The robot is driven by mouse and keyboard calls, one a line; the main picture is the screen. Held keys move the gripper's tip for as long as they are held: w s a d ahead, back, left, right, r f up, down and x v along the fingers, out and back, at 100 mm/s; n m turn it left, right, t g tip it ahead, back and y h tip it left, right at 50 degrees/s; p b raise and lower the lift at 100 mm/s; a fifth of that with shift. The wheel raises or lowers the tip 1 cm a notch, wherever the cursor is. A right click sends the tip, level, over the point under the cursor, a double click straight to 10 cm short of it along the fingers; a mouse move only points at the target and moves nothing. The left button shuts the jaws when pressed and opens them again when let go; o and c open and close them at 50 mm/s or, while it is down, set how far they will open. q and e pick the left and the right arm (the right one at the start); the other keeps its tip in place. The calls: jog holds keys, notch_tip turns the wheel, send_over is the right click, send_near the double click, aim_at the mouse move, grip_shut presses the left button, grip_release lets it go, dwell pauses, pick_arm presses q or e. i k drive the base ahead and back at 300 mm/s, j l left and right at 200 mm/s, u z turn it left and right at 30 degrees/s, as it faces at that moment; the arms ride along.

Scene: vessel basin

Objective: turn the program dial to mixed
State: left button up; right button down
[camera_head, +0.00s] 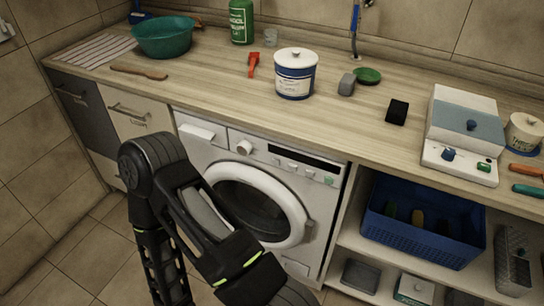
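The program dial (244,147) is a round pale knob on the front panel of the white washing machine (216,160), to the right of the detergent drawer (197,131). Its setting and any printed labels are too small to read. Nothing touches the dial. One of my black arms folds in front of the machine's left side and hides part of the round door (262,205). Neither gripper shows in this view.
The wooden counter (205,85) above holds a green basin (163,38), a blue-and-white tub (295,75) and a grey-white appliance (463,130) with its own knobs. A blue crate (420,235) sits on the shelf to the right. Floor is clear at left.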

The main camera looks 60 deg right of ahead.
aim_at(244, 148)
jog(key=z, duration=2.25)
